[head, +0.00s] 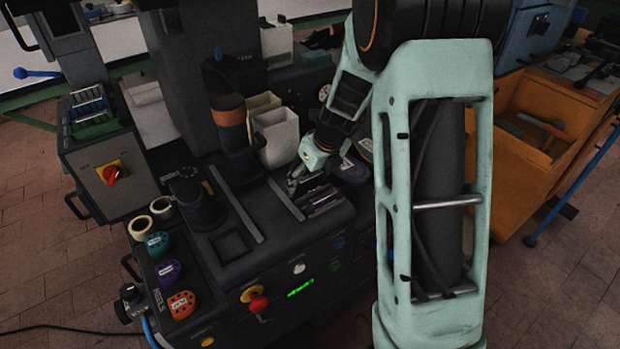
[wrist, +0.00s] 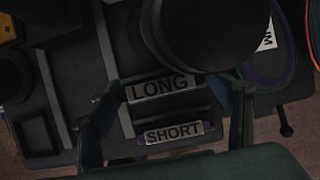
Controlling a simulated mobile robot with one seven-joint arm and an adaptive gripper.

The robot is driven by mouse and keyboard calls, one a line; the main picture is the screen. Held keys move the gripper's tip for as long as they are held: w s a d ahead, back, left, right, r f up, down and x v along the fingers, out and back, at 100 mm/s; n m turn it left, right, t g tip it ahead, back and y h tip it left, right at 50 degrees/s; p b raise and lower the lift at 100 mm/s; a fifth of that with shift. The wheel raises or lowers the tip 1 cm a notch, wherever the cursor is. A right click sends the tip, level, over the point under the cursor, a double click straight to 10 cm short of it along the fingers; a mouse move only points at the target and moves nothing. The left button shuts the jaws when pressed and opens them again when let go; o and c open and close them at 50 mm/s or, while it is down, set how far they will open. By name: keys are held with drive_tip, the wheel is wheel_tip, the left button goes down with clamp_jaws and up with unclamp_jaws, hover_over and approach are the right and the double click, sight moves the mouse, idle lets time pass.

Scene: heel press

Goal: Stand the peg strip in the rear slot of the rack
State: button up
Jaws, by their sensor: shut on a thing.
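My gripper (head: 308,178) reaches down over the rack (head: 318,203) on top of the press base. In the wrist view its two fingers (wrist: 172,100) stand left and right of a dark strip labelled LONG (wrist: 163,88). The gripper is shut on this strip, which I take as the peg strip. A second strip labelled SHORT (wrist: 173,132) lies parallel to it, nearer the bottom of the wrist view. The slots are mostly hidden under the strips and fingers. I cannot tell whether the LONG strip is seated in the rear slot or just above it.
White bins (head: 278,136) stand behind the rack. The press column with an orange band (head: 228,112) rises to its left. Coloured heel pieces (head: 168,272) and rolls sit at the front left. A red knob (head: 258,304) is on the front panel. An orange cabinet (head: 535,140) stands right.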

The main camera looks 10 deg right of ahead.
drive_tip(key=o, duration=1.3)
drive_tip(key=shift+f, duration=0.1)
drive_tip(key=shift+r, duration=0.25)
drive_tip(key=p+v, duration=0.3)
drive_tip(key=v, duration=0.8)
drive_tip(key=shift+s+r+p, duration=0.2)
drive_tip(key=shift+r+p, duration=0.15)
drive_tip(key=shift+r, duration=0.05)
